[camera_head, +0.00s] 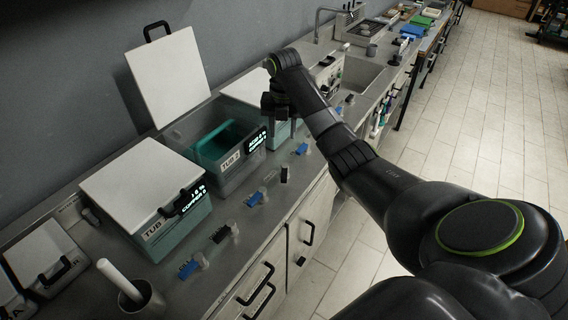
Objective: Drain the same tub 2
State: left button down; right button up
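Tub 2 (228,176) is a teal-grey box on the counter, labelled "TUB 2", with a lit display on its front corner. Its white lid (168,78) stands raised, and a teal inner container shows inside. On the counter in front of it are a blue-handled fitting (255,198) and a black-handled one (285,173). My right gripper (275,106) hangs above the counter just beyond tub 2, in front of the neighbouring tub. Its fingers are dark and small, so their opening is unclear. Nothing is clearly seen in it. My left gripper is out of view.
A closed tub (140,190) stands to the left and another closed tub (248,90) beyond tub 2, partly behind my arm. More blue fittings (190,267) line the front edge. A metal cup (143,300) stands near left. A sink (358,76) lies farther back. The tiled floor is clear.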

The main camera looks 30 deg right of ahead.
jog(key=b, duration=1.2)
send_over(284, 174)
notch_tip(284, 174, down, 12)
jog(key=shift+s+r, duration=0.1)
notch_tip(284, 174, down, 4)
jog(key=shift+f+p, duration=0.15)
jog(key=shift+p, duration=0.85)
jog(key=shift+f, duration=0.4)
jog(key=shift+c, duration=0.3)
grip_shut()
